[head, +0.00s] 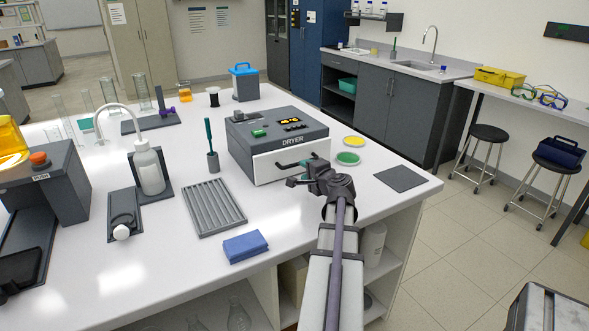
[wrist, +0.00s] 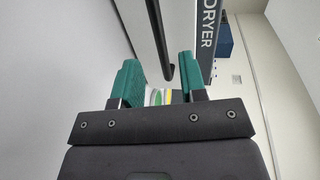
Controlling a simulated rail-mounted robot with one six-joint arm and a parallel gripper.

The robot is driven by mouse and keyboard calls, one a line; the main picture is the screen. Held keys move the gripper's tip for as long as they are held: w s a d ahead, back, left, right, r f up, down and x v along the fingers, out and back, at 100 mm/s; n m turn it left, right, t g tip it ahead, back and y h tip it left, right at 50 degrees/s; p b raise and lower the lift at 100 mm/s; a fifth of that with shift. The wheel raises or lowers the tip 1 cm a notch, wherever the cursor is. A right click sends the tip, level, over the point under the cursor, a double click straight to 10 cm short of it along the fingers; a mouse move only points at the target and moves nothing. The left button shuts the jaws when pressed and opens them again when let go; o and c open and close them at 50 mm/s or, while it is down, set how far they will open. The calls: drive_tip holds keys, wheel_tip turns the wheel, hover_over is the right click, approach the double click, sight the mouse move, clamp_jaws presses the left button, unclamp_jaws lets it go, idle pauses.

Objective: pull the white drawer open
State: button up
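The white drawer (head: 290,158) is the front of the grey dryer (head: 275,128) on the bench and looks closed. It has a black bar handle (head: 293,164). My gripper (head: 300,174) is in front of the drawer, near the handle's right part. In the wrist view the green fingertips (wrist: 157,82) are apart with a gap between them. The handle (wrist: 159,40) runs down the picture there, its lower end in line with that gap. I cannot tell whether the fingers reach around the bar. The white drawer front (wrist: 115,20) shows behind it.
A yellow dish (head: 353,141) and a green dish (head: 348,158) lie right of the dryer, with a dark mat (head: 401,178) beyond. A grey ribbed tray (head: 214,206) and a blue cloth (head: 245,246) lie left of my arm. The bench before the drawer is mostly clear.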

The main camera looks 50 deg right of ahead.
sight(296, 165)
drive_tip(key=b+x, duration=0.1)
drive_tip(key=x, duration=0.6)
drive_tip(key=shift+w+d, duration=0.1)
drive_tip(key=shift+w, duration=0.2)
drive_tip(key=shift+c, duration=0.3)
clamp_jaws()
